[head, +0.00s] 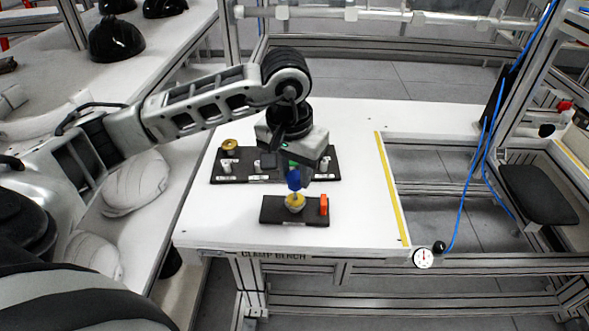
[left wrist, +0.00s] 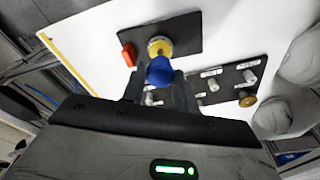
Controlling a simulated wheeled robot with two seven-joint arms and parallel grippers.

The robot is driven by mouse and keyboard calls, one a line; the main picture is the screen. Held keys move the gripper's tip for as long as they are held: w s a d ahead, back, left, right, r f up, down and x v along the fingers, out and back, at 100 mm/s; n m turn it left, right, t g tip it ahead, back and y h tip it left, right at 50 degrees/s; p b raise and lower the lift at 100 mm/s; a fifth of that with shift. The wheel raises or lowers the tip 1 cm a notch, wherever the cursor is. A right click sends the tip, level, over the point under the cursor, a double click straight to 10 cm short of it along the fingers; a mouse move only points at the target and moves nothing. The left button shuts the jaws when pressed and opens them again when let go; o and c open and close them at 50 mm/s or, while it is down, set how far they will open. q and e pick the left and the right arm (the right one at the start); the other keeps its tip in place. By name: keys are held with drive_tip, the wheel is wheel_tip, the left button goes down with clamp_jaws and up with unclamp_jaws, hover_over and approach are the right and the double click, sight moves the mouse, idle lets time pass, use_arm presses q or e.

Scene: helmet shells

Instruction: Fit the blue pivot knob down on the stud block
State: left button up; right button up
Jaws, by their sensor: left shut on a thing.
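The blue pivot knob (head: 294,181) is between the fingers of my left gripper (head: 298,173), which is shut on it. The knob also shows in the left wrist view (left wrist: 160,71), at the fingertips. The dark stud block (head: 274,213) lies on the bench under the gripper, with a round brass-yellow piece (head: 295,202) and an upright orange piece (head: 324,205) on it. The block also shows in the left wrist view (left wrist: 190,35). The knob is over the brass piece; I cannot tell whether they touch. My right gripper is not in view.
A dark labelled rack (head: 225,178) with grey pegs and a brass-topped piece (head: 229,145) lies behind the block. A yellow strip (head: 391,190) runs along the right of the white bench (head: 350,150). A dial gauge (head: 423,258) is at the front right corner.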

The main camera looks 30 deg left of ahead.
use_arm(q)
drive_tip(key=shift+b, duration=0.3)
idle(0.4)
drive_tip(key=shift+b, duration=0.6)
idle(0.8)
drive_tip(key=shift+f, duration=0.25)
drive_tip(key=shift+f+b, duration=1.15)
drive_tip(key=shift+b, duration=0.2)
drive_tip(key=o, duration=1)
